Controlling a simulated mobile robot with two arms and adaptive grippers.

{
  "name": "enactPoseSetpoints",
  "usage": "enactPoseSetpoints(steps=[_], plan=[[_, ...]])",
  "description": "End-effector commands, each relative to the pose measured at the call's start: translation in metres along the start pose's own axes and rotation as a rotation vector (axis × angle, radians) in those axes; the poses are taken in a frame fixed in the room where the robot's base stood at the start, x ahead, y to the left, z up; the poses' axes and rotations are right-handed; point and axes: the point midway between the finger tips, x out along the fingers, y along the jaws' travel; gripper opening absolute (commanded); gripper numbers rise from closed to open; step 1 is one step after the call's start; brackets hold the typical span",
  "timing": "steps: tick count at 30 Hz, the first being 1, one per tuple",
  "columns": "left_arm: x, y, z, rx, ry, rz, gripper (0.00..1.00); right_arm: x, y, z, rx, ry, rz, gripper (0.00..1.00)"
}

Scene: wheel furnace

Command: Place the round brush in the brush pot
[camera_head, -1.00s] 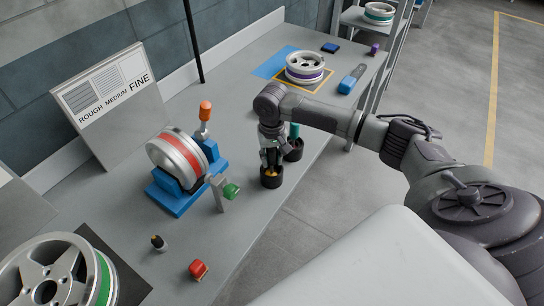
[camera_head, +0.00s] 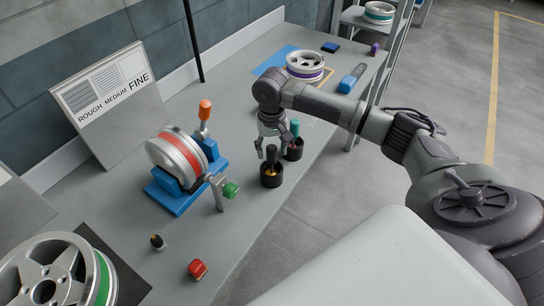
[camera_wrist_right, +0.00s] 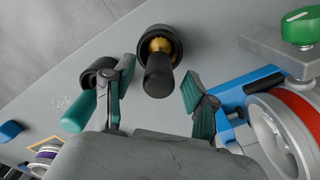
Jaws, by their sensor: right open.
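A brush with a black handle (camera_head: 271,154) and a brassy collar stands in the near black pot (camera_head: 271,180); in the wrist view its handle (camera_wrist_right: 158,76) points up towards me out of the pot (camera_wrist_right: 143,43). A second black pot (camera_head: 296,152) stands just behind, with a teal-handled tool (camera_head: 295,128) in it. Which brush is the round one I cannot tell by shape, as the heads are hidden. My right gripper (camera_head: 272,148) is open just above the near pot, its fingers (camera_wrist_right: 160,92) apart on either side of the black handle. My left gripper is out of view.
A blue stand (camera_head: 174,194) holds a red-banded wheel (camera_head: 180,157), with a green-knobbed clamp (camera_head: 231,191) beside it. A red block (camera_head: 198,269) and a small dark piece (camera_head: 157,242) lie in front. A purple-banded wheel (camera_head: 305,66) sits at the back. The bench's right edge is close to the pots.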

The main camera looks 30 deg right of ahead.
Motion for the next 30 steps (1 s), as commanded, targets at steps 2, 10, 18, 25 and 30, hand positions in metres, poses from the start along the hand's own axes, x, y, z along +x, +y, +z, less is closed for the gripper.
enactPoseSetpoints(steps=[2, 10, 18, 25, 30], plan=[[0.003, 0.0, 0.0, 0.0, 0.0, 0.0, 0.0, -0.018, -0.001, -0.001, 0.0, 0.004, -0.003, 0.57], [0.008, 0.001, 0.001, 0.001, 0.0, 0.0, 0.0, -0.068, 0.0, -0.001, 0.001, 0.002, -0.002, 0.57], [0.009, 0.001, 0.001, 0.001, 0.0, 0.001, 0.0, -0.084, 0.0, 0.0, 0.001, -0.001, -0.001, 0.57], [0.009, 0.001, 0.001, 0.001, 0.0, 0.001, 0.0, -0.084, 0.0, 0.0, 0.001, -0.001, -0.001, 0.57], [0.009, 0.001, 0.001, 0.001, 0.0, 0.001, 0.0, -0.084, 0.0, 0.0, 0.001, -0.001, -0.001, 0.57]])
